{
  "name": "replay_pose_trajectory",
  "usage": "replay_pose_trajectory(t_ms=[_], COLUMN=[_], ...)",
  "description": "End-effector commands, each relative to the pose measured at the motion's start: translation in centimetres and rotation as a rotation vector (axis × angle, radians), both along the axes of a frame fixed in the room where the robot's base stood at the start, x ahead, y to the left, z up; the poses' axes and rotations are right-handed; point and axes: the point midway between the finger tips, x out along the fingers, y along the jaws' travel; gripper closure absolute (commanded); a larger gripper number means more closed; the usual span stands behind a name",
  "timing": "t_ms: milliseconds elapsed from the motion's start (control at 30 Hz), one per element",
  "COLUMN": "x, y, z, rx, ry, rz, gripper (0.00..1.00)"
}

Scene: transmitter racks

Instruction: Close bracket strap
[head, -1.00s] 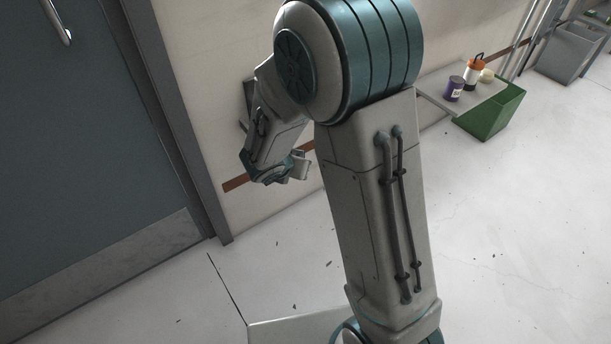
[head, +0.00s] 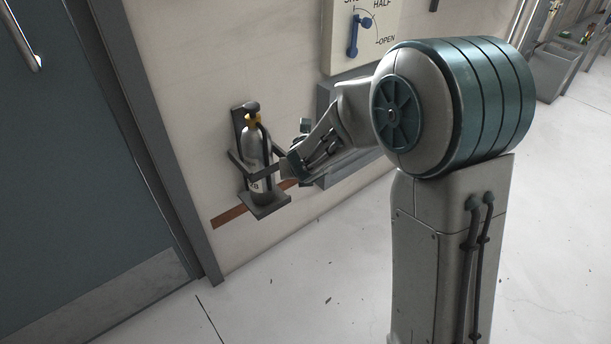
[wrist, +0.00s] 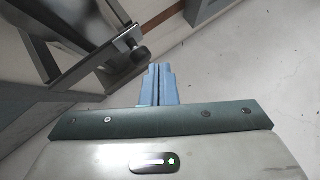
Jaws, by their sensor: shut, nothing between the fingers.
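A grey cylinder (head: 257,160) with a yellow and black top stands upright in a dark wall bracket (head: 270,207). A dark strap (head: 262,174) crosses low in front of the cylinder. In the wrist view the strap (wrist: 98,56) is a straight grey bar running to the upper right, with a small tab at its end. My gripper (head: 286,165) is just right of the cylinder, by the strap's right end. In the wrist view its fingers (wrist: 158,72) are together and empty, close to the right of the tab; I cannot tell whether they touch. I cannot tell whether the strap is fastened.
A grey box (head: 345,165) on the wall is close behind my forearm. A panel with a blue lever (head: 353,38) is above it. A blue-grey door (head: 75,150) with a frame is at left. The floor (head: 300,300) below is clear apart from small debris.

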Motion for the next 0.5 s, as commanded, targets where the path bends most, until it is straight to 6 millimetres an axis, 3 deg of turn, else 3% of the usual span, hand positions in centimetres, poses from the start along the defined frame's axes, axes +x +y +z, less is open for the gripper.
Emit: replay_pose_trajectory(t_ms=[500], x=[1.21], y=[0.09], z=[-0.04], rx=[0.0], ry=[0.001], rz=[-0.001], gripper=[1.0])
